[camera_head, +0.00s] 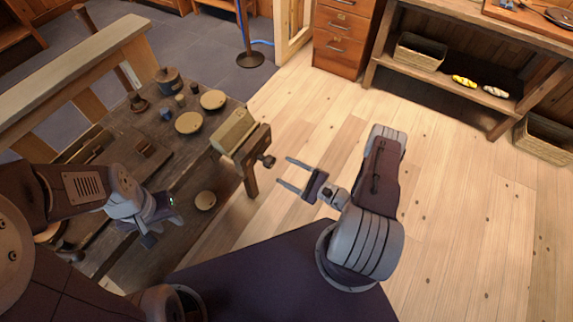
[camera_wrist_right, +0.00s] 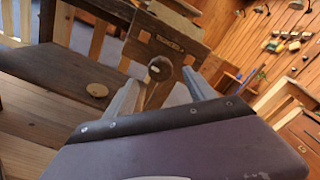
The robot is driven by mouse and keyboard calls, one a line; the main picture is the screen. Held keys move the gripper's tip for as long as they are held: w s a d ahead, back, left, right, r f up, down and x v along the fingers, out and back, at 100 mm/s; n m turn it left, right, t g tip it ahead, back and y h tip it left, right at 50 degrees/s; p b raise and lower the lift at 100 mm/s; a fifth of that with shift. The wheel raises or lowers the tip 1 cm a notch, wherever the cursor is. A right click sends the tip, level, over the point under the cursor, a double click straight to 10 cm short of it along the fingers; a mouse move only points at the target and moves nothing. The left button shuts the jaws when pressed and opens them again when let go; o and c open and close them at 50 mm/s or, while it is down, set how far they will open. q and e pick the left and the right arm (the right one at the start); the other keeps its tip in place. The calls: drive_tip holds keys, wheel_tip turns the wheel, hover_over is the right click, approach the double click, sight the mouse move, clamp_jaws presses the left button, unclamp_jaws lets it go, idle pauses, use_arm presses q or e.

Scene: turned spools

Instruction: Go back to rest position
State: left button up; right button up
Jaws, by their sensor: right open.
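My right gripper (camera_head: 285,172) is open with its two fingers apart and nothing between them. It is out over the wooden floor, just right of the workbench's vise. In the right wrist view my open fingers (camera_wrist_right: 165,85) point toward the vise's round knob (camera_wrist_right: 160,68), which shows between and beyond them. My left gripper (camera_head: 153,222) is over the near part of the workbench. I cannot tell whether its jaws are open or shut.
The dark workbench (camera_head: 165,180) holds several round wooden discs, a lidded pot (camera_head: 168,78) and a wooden vise (camera_head: 245,145) at its right edge. A drawer cabinet (camera_head: 342,38) and shelf stand at the back. The floor (camera_head: 455,190) on the right is clear.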

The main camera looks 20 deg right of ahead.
drive_tip(key=shift+r, duration=0.1)
drive_tip(key=s+a+r+n+g+p, duration=0.3)
drive_tip(key=s+a+r+n+g, duration=0.3)
drive_tip(key=g, duration=0.3)
drive_tip(key=s+a+r+n+g+p, duration=0.2)
drive_tip(key=s+a+r+n+g, duration=0.1)
drive_tip(key=s+r+n+g, duration=0.45)
drive_tip(key=w+d+r+n+t+h+p, duration=0.2)
drive_tip(key=d+r+n+t+h+p, duration=0.1)
drive_tip(key=d+r+n+h, duration=0.3)
wheel_tip(320, 180, up, 6)
drive_tip(key=d+h+p, duration=0.1)
drive_tip(key=d+h, duration=0.1)
drive_tip(key=h, duration=0.2)
drive_tip(key=shift+d+n+h, duration=0.3)
drive_tip(key=shift+n+h, duration=0.05)
drive_tip(key=shift+h, duration=0.05)
drive_tip(key=shift+w+t, duration=0.1)
drive_tip(key=shift+t, duration=0.15)
